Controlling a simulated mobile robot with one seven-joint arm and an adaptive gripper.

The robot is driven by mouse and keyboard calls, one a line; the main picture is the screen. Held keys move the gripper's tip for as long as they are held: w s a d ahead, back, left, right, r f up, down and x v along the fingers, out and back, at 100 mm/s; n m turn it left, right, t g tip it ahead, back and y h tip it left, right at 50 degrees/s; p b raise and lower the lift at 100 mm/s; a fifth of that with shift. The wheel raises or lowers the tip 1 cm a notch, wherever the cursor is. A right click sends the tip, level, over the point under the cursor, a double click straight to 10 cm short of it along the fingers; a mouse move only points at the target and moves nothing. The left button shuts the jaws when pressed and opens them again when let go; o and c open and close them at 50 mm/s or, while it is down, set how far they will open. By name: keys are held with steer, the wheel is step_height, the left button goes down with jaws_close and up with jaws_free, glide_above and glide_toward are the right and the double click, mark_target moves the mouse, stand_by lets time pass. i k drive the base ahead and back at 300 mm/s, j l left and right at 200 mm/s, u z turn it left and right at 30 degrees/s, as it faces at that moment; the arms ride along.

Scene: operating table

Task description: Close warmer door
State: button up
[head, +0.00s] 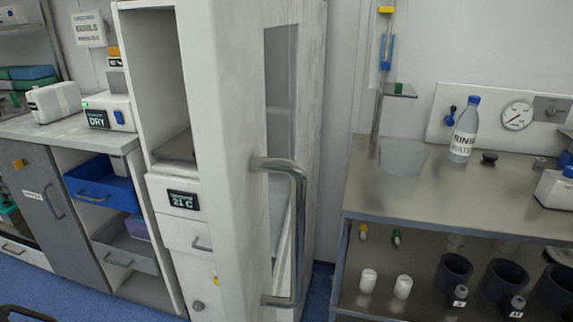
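The warmer is a tall white cabinet with an open upper compartment (156,75) and a display (183,200) reading 21 C. Its white door (232,120) stands open, swung out towards me at the right side of the compartment. The door has a narrow grey window (281,85) and a long metal bar handle (299,225) on the side facing right. The inside of the compartment shows only in part. My gripper is not in view, and nothing is seen touching the handle.
A steel bench (440,198) stands to the right with a rinse water bottle (465,130) and a clear tub (402,157); dark cups (453,272) stand on its lower shelf. A counter (60,127) with a blue drawer (100,184) pulled out is at left. Blue floor (90,303) shows below.

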mark_target(222, 44)
steer(key=k+l+u, duration=0.35)
steer(key=l, duration=0.15)
steer(key=k+l+u, duration=0.35)
